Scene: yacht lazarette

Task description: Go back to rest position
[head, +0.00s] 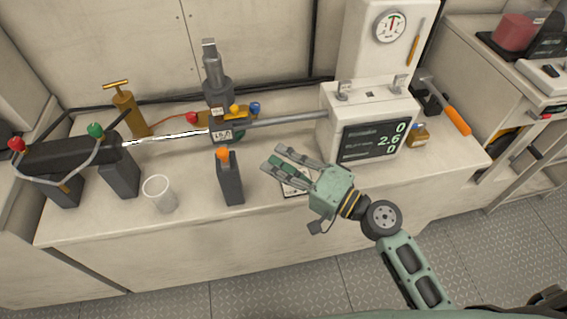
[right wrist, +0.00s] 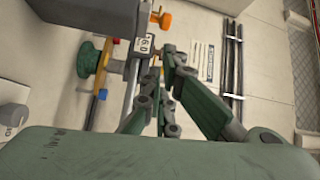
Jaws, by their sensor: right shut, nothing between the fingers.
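My right gripper (head: 272,158) reaches in from the lower right over the bench (head: 110,235). Its fingers are shut with nothing between them. They point left, over a small white printed card (head: 296,189) that they partly cover. In the right wrist view the fingers (right wrist: 160,78) appear beside the labelled rod fitting (right wrist: 143,43); whether they touch it cannot be told. My left gripper does not show in either view.
A rod (head: 290,119) runs behind. Floor (head: 250,295) in front is clear.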

